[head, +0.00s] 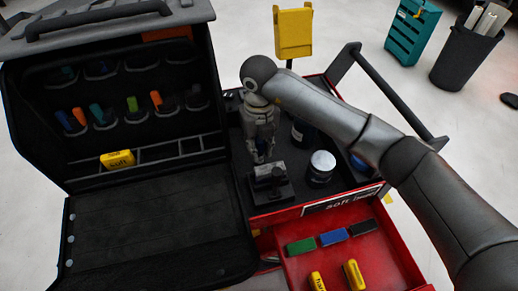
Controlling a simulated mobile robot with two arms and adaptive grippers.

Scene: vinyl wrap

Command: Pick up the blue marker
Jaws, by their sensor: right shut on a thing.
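My right gripper (262,157) points down over the dark top of the red cart, its arm coming in from the right. Its fingers are shut on a thin, dark bluish thing, which appears to be the blue marker (262,146); it is small and mostly hidden by the fingers. Just below the fingertips stands a small dark block-like holder (270,183). I cannot tell whether the marker touches it. My left gripper is not in view.
An open black case (150,225) with coloured tools fills the left. A silver-lidded jar (321,167) stands right of the gripper. A red drawer (390,250) holds green, blue and dark blocks and yellow pieces. A black handle rail (400,100) edges the cart.

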